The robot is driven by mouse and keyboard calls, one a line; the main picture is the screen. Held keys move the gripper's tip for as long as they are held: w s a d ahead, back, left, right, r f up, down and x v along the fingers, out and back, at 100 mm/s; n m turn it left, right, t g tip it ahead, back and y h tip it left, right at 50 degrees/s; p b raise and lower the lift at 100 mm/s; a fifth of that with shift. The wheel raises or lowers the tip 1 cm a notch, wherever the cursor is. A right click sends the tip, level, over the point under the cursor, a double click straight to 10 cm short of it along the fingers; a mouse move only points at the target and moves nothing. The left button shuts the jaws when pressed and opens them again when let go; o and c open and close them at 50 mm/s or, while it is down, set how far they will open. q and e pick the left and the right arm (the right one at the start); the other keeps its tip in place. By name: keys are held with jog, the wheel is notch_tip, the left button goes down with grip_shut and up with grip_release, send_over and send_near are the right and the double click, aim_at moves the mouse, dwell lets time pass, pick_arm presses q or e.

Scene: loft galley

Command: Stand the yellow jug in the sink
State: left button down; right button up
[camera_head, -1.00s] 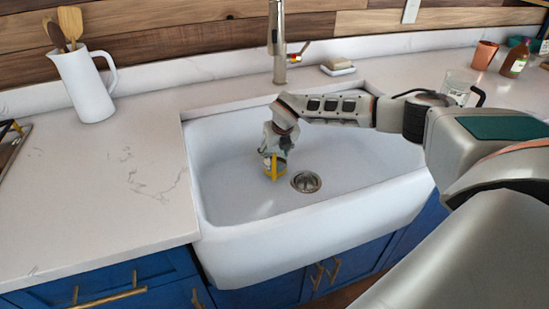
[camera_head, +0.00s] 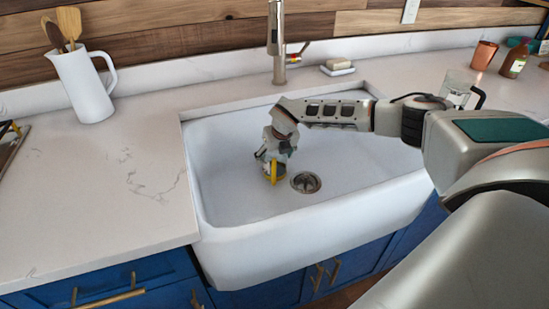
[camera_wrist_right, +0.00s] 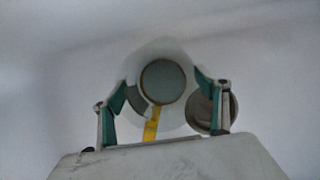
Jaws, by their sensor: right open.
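The yellow jug (camera_head: 273,172) is in the white sink (camera_head: 225,190), left of the drain, mostly hidden under my right gripper (camera_head: 273,158). Only a yellow part of it shows clearly in the head view. In the right wrist view I look down on its round top, with a grey-green disc in a pale ring and a yellow strip (camera_wrist_right: 152,123) pointing towards me. It appears upright on the sink floor. My right gripper (camera_wrist_right: 162,95) is open, its fingers on either side of the jug; contact is not clear. My left gripper is not in view.
The drain (camera_head: 306,182) lies just right of the jug. The faucet (camera_head: 277,45) rises behind the sink. A white pitcher of wooden utensils (camera_head: 83,85) stands on the left counter.

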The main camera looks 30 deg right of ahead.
jog(key=p+v, duration=0.2)
jog(key=v, duration=0.9)
jog(key=shift+s+r, duration=0.1)
jog(key=shift+s+a+r, duration=0.1)
jog(key=shift+s+r, duration=0.05)
jog(key=shift+r, duration=0.1)
jog(key=shift+f, duration=0.1)
